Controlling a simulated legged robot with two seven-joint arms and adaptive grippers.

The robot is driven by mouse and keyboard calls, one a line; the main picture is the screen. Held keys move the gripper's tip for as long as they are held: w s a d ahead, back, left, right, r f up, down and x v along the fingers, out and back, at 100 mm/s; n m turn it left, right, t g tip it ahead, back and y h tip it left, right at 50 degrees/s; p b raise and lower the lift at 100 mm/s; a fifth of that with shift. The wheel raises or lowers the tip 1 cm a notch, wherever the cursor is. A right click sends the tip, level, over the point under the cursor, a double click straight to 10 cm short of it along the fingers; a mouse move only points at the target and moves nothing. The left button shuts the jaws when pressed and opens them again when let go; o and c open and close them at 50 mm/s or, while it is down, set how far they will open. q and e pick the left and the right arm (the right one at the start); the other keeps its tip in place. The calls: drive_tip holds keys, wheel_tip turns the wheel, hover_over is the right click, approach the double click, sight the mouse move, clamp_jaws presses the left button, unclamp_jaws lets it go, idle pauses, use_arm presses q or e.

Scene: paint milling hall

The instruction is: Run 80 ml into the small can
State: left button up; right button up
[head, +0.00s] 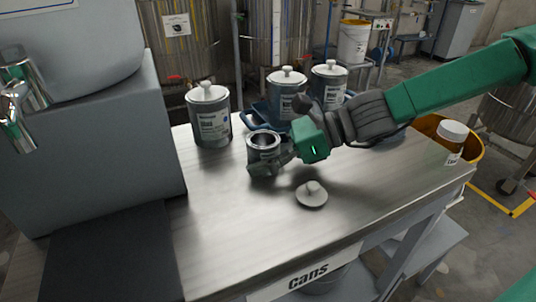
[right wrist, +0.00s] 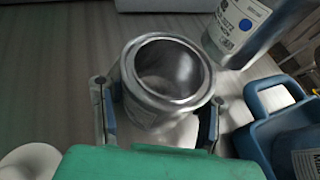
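The small can (head: 263,147) is a lidless grey metal can, upright on the steel bench; it also shows in the right wrist view (right wrist: 167,72). Its inside looks empty in the wrist view. My right gripper (head: 268,167) is low at the can, its fingers on either side of it. In the right wrist view my right gripper (right wrist: 160,110) is open, with narrow gaps between the fingers and the can wall. A round lid with a knob (head: 312,195) lies on the bench in front. A chrome tap (head: 20,105) sticks out at far left. My left gripper is not in view.
A lidded grey can (head: 209,116) stands behind left of the small can. Two more lidded cans (head: 287,92) (head: 329,82) stand near a blue tray (head: 262,117). A white-capped jar (head: 451,142) is at the bench's right end. The front bench top (head: 235,235) is clear.

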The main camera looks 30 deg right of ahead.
drive_tip(key=shift+a+r, duration=0.25)
drive_tip(key=shift+a, duration=0.4)
drive_tip(key=shift+r+p, duration=0.3)
drive_tip(key=shift+r, duration=0.05)
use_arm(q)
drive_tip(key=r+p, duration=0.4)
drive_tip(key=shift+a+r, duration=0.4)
use_arm(e)
wheel_tip(320, 180, up, 9)
drive_tip(key=shift+d, duration=0.15)
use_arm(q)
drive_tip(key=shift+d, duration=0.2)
use_arm(e)
drive_tip(key=shift+d, duration=0.3)
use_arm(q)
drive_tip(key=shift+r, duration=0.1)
